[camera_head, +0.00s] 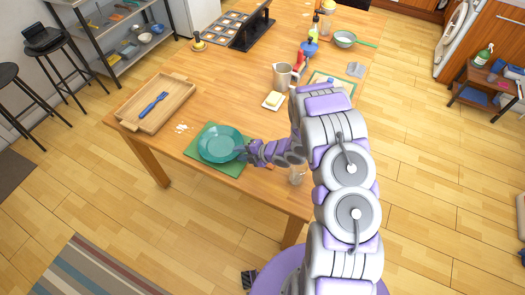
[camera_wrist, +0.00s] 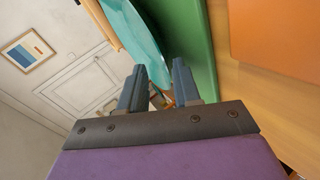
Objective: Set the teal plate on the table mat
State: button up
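The teal plate (camera_head: 218,143) lies face up over the green table mat (camera_head: 235,172), near the table's front edge. The plate covers much of the mat. My gripper (camera_head: 243,152) is low at the plate's right side. In the wrist view, the two fingers of my gripper (camera_wrist: 158,88) stand apart, with a visible gap between them. The teal plate (camera_wrist: 138,35) also shows there, its near rim just beyond the fingertips, beside the green mat (camera_wrist: 192,35). I cannot tell whether a finger touches the rim.
A wooden tray (camera_head: 178,105) with a blue utensil (camera_head: 153,104) lies left of the mat. A metal pitcher (camera_head: 284,76) and a butter dish (camera_head: 273,100) stand behind. A clear glass (camera_head: 297,174) is close to my arm on the right. The table's front edge is near.

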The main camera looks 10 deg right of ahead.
jog(key=p+v, duration=0.1)
jog(key=v, duration=1.3)
jog(key=shift+d+r+p, duration=0.15)
jog(key=shift+d+p, duration=0.05)
jog(key=shift+p, duration=0.15)
jog(key=shift+c, duration=0.3)
grip_shut()
dwell(0.7)
